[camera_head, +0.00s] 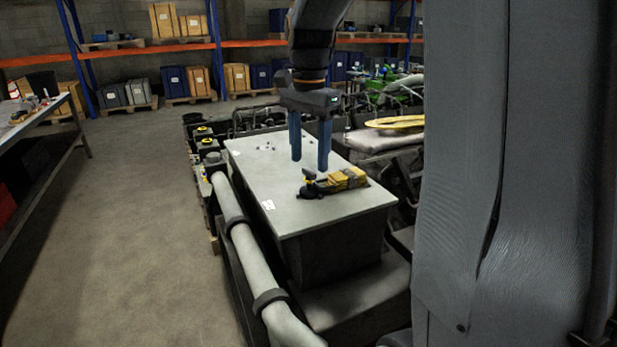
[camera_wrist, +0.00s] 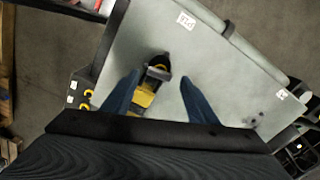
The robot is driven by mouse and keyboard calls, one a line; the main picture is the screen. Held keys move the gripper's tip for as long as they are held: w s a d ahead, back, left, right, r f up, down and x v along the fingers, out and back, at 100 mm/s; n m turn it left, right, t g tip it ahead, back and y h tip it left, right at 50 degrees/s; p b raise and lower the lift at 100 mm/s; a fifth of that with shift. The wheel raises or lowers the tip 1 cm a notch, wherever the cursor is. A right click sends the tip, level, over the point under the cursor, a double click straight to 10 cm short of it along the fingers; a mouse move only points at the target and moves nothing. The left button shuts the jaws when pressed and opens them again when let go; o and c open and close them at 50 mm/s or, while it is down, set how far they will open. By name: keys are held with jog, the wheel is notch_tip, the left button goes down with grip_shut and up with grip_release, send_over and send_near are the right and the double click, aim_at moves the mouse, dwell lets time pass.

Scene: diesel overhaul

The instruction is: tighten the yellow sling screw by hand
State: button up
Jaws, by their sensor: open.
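The yellow sling (camera_head: 347,180) lies bunched on the flat grey top (camera_head: 250,158) near its right edge. A dark fitting (camera_head: 310,190) sits at the sling's left end; which part of it is the screw is too small to tell. My gripper (camera_head: 309,164) is open and empty, with its two blue fingers pointing down above the grey top close to the fitting. In the wrist view the dark fitting (camera_wrist: 158,62) and the yellow sling (camera_wrist: 142,99) show between the fingers, nearer the left one. No contact shows; the sling's rear part is hidden by my gripper body.
A thick grey pipe (camera_head: 245,253) runs along the left side of the grey top. A workbench (camera_head: 42,112) stands far left, with open floor (camera_head: 140,220) between. Engine parts and a yellow ring-like piece (camera_head: 396,122) lie behind right. Shelves with crates line the back.

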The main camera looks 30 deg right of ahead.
aim_at(309, 170)
jog(key=n+b, duration=0.2)
jog(key=n, duration=0.4)
jog(key=shift+f, duration=0.1)
jog(key=n+p, duration=0.2)
jog(key=n, duration=0.1)
jog(key=shift+s+r+n, duration=0.1)
jog(key=shift+r+n, duration=0.2)
jog(key=n+p, duration=0.2)
jog(key=n, duration=0.3)
jog(key=shift+p, duration=0.4)
jog(key=shift+f+n, duration=0.4)
jog(key=shift+f+b, duration=1.05)
jog(key=shift+f, duration=1.25)
grip_shut()
jog(key=shift+f+p, duration=0.1)
jog(key=shift+p, duration=0.2)
